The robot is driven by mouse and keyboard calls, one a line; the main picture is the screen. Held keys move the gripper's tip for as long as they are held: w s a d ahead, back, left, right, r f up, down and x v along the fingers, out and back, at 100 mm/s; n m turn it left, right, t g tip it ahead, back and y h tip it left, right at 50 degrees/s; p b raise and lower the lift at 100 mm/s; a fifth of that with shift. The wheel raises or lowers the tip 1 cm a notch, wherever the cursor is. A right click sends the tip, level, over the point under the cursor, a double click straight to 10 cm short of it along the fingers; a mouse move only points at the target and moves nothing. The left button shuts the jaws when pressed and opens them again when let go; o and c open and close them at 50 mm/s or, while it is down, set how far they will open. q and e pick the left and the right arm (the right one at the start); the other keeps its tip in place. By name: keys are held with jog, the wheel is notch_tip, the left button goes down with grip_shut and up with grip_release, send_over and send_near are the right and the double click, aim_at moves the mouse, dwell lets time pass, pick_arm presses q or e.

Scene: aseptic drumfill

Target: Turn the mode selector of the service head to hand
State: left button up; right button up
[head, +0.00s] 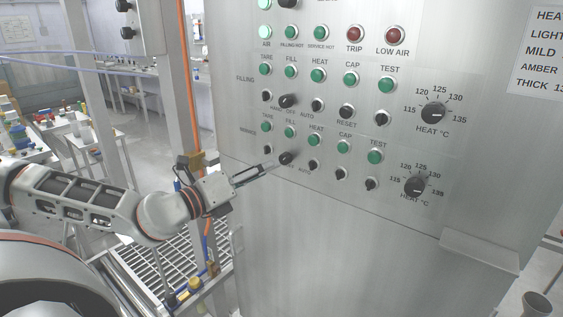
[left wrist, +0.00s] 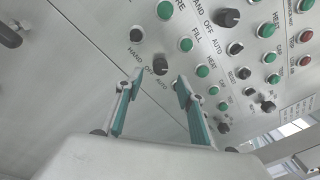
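The lower mode selector (head: 286,158) is a black knob in the bottom row of the steel panel. It also shows in the left wrist view (left wrist: 160,65), with HAND, OFF and AUTO printed around it. I cannot tell clearly where it points. My left gripper (head: 268,168) is just to the left of this knob in the head view. In the left wrist view its fingers (left wrist: 160,82) are open, one to each side of the knob and a little short of it, with nothing between them. My right gripper is not in view.
A similar upper selector (head: 288,101) sits above, in the row labelled FILLING. Green buttons (head: 289,132) and smaller black knobs (head: 313,165) are close by. Two HEAT dials (head: 417,187) are at the right. A ledge (head: 480,250) juts from the cabinet at lower right.

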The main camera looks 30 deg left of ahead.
aim_at(282, 160)
pick_arm(q)
jog(key=shift+w+d, duration=0.1)
jog(key=shift+w, duration=0.4)
jog(key=shift+w+r+p, duration=0.15)
jog(key=shift+w+p, duration=0.15)
jog(key=shift+w, duration=0.4)
jog(key=shift+w+d, duration=0.3)
jog(key=shift+w, duration=0.35)
jog(key=shift+w+p, duration=0.45)
jog(key=shift+w+d, duration=0.2)
jog(key=shift+w, duration=0.5)
grip_shut()
